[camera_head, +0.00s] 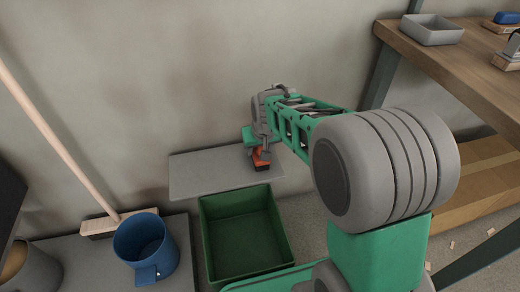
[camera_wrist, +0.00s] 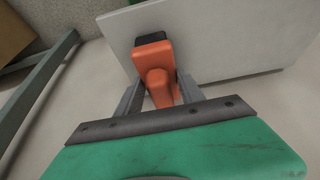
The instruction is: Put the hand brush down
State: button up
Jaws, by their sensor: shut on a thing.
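The hand brush (camera_head: 260,158) has an orange body and shows small at the end of my arm. In the wrist view the orange hand brush (camera_wrist: 154,62) has a dark part at its far end. My gripper (camera_wrist: 161,92) is shut on it, with one grey finger on each side of the orange handle. In the head view my gripper (camera_head: 265,147) is over the right part of a grey shelf (camera_head: 205,177) by the wall. The shelf also shows behind the brush in the wrist view (camera_wrist: 225,35). I cannot tell whether the brush touches the shelf.
A green open bin (camera_head: 240,262) stands in front of the shelf. A blue mug-like bucket (camera_head: 145,250) and a broom (camera_head: 55,140) are at the left. A wooden workbench (camera_head: 455,60) with a grey tray (camera_head: 432,30) is at the right, above a cardboard box (camera_head: 485,180).

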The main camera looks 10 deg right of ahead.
jog(key=shift+f, duration=0.15)
jog(key=o, duration=1.3)
jog(key=shift+r, duration=0.25)
jog(key=p+v, duration=0.5)
jog(key=v, duration=0.7)
jog(key=s+f+g, duration=0.1)
jog(key=s, duration=0.4)
jog(key=s+f, duration=0.1)
jog(key=s, duration=0.5)
jog(key=s+f+g, duration=0.1)
jog(key=s, duration=0.5)
jog(key=shift+f+g, duration=0.3)
jog(key=shift+f, duration=0.05)
